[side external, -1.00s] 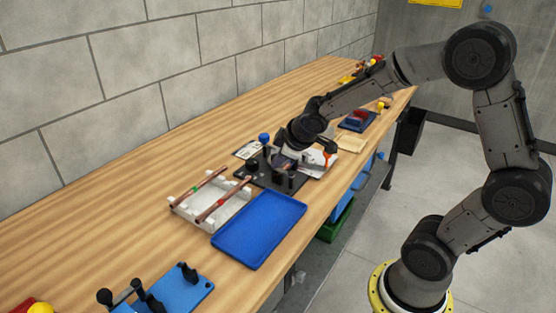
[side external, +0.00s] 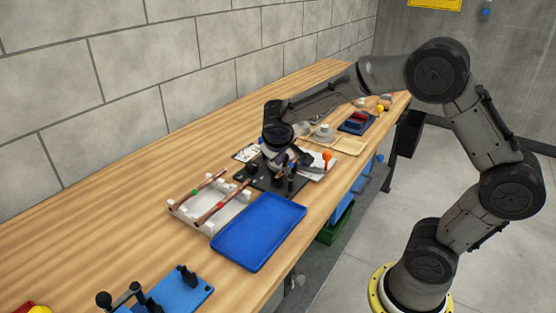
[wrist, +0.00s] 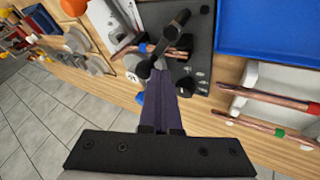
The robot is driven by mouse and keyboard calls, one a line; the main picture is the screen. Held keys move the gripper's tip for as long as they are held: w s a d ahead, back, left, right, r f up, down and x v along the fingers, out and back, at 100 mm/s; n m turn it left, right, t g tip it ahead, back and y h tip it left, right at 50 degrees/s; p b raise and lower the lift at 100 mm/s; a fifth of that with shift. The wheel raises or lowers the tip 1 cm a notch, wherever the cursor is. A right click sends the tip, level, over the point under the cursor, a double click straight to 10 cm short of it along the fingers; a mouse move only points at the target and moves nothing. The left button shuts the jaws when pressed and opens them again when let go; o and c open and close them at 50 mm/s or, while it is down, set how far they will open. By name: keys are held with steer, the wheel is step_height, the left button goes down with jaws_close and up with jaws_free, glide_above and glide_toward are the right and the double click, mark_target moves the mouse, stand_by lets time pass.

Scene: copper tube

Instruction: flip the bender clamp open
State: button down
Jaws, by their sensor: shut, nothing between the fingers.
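The bender is on a dark base plate (side external: 294,184) in the middle of the bench; the plate also shows in the wrist view (wrist: 203,60). A black lever (wrist: 163,40) with rounded ends lies across it. A short copper tube (wrist: 176,53) with a blue mark passes under this lever. I cannot tell clearly whether the clamp is open. My gripper (wrist: 157,76) is shut and empty, its fingertips at or just above the lever's near end; contact is unclear. A blue knob (wrist: 140,98) is partly hidden beside the fingers. In the side view, my wrist covers part of the bender.
A blue tray (side external: 258,232) and a white rack (side external: 181,212) with copper tubes are beside the bender. An orange-tipped tool (side external: 327,155) stands behind it. A blue fixture (side external: 185,290) is at the front. Bare bench lies along the wall.

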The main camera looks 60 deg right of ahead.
steer(key=m+g, duration=0.1)
steer(key=m, duration=0.1)
steer(key=d+m+g+h, duration=0.1)
steer(key=m, duration=0.1)
steer(key=shift+d+m+g, duration=0.2)
steer(key=shift+m+g, duration=0.1)
steer(key=shift+g, duration=0.1)
steer(key=shift+s+d+m+g, duration=0.2)
steer(key=shift+m+g, duration=0.35)
steer(key=shift+m, duration=0.3)
steer(key=shift+s+d+m+g, duration=0.15)
steer(key=shift+d+m+g, duration=0.1)
steer(key=shift+m+g, duration=0.4)
steer(key=shift+s+d+m+g, duration=0.2)
steer(key=shift+m+g, duration=0.2)
steer(key=shift+m, duration=0.6)
steer(key=shift+w+a, duration=0.25)
steer(key=shift+w, duration=0.15)
steer(key=w+f+v, duration=0.1)
steer(key=w+v, duration=0.1)
steer(key=v, duration=0.9)
steer(key=shift+a+r, duration=0.2)
steer(key=shift+a, duration=0.35)
